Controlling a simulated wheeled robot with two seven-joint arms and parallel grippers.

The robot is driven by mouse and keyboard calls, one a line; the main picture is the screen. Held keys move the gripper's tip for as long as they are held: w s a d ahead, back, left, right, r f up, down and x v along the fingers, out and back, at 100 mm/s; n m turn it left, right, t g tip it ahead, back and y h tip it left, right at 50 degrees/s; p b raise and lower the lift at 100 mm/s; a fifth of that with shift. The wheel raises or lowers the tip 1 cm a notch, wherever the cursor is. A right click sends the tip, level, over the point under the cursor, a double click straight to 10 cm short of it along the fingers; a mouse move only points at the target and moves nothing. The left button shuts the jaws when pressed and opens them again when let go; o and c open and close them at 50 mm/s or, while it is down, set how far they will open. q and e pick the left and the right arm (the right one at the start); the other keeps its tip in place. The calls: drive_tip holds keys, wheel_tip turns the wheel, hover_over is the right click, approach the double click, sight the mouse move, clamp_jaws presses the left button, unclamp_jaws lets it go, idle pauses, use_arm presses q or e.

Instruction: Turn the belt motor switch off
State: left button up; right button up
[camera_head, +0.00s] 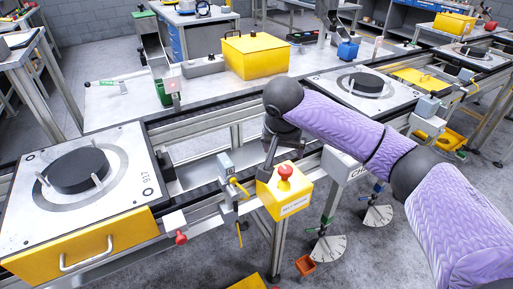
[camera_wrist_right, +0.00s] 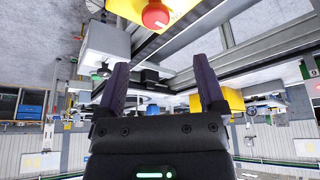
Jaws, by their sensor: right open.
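The belt motor switch is a yellow box (camera_head: 284,196) with a red mushroom button (camera_head: 285,171) on top and a white label on its front. It is mounted at the front rail of the conveyor. In the right wrist view, the red button (camera_wrist_right: 155,15) and part of its yellow box show at the top edge, beyond the fingertips. My right gripper (camera_head: 270,162) is just behind and left of the button, its fingers pointing down, partly hidden by its own wrist. In the right wrist view, the gripper (camera_wrist_right: 161,64) is open with nothing between its fingers. My left gripper is not in view.
A pallet with a dark disc (camera_head: 77,171) and a yellow drawer (camera_head: 85,250) is at the left.

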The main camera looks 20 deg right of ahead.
sight(286, 169)
drive_tip(key=b+x, duration=0.1)
drive_tip(key=x, duration=0.2)
drive_tip(key=b+x, duration=0.1)
drive_tip(key=x, duration=0.1)
drive_tip(key=b+x, duration=0.1)
drive_tip(key=x, duration=0.2)
drive_tip(key=shift+s+d+f, duration=0.15)
drive_tip(key=shift+s+f, duration=0.15)
drive_tip(key=shift+f, duration=0.1)
drive_tip(key=shift+w+d+f+b, duration=0.1)
drive_tip(key=shift+d+f+b, duration=0.05)
drive_tip(key=shift+f+b, duration=0.15)
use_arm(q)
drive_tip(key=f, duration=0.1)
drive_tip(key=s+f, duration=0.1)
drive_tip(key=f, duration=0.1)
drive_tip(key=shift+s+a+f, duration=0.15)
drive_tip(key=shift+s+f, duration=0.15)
